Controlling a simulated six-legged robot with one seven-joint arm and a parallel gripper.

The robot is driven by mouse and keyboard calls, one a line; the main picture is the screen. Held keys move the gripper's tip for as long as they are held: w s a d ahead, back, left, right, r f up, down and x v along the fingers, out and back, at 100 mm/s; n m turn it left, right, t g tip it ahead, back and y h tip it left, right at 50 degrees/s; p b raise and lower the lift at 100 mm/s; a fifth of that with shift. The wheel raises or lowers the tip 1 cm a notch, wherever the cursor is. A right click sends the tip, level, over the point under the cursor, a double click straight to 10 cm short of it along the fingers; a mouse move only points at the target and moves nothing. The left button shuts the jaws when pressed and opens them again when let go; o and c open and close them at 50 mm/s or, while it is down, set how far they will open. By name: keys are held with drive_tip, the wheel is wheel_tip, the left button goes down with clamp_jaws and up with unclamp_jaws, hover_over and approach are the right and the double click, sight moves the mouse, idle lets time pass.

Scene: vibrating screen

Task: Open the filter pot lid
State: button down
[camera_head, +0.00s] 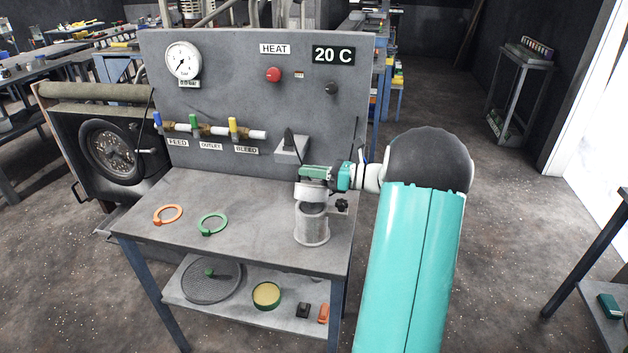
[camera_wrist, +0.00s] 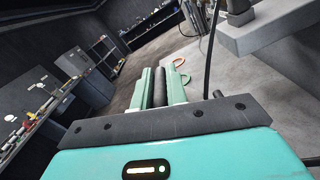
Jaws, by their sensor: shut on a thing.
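The filter pot (camera_head: 312,230) is a grey metal cylinder standing at the right front of the bench, with a black knob (camera_head: 342,205) on its right side. A dark opening shows at its top. A light grey lid (camera_head: 311,189) sits just above that opening, under my gripper; whether it still touches the rim is unclear. My gripper (camera_head: 314,173) has green fingers and comes in from the right. In the wrist view its fingers (camera_wrist: 160,88) are closed around a dark rod-like handle (camera_wrist: 159,88), which looks like the lid's handle. The lid itself is hidden there.
An upright panel (camera_head: 240,90) with a gauge (camera_head: 183,60), red button and several valves stands behind the bench. An orange ring (camera_head: 168,214) and a green ring (camera_head: 212,224) lie left on the bench top (camera_head: 255,215). A grey bracket (camera_head: 291,150) stands close behind my gripper.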

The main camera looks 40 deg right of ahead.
drive_tip(key=d+m, duration=0.1)
drive_tip(key=w+d+r+m, duration=0.1)
drive_tip(key=m, duration=0.1)
drive_tip(key=w+d+f+m, duration=0.2)
drive_tip(key=w+d+m, duration=0.3)
drive_tip(key=d+m, duration=0.1)
drive_tip(key=shift+w+d+m, duration=0.25)
drive_tip(key=shift+d+m, duration=0.15)
drive_tip(key=shift+m, duration=0.5)
drive_tip(key=shift+f, duration=0.1)
drive_tip(key=c, duration=1.5)
unclamp_jaws()
drive_tip(key=shift+o, duration=0.2)
drive_tip(key=shift+r, duration=0.2)
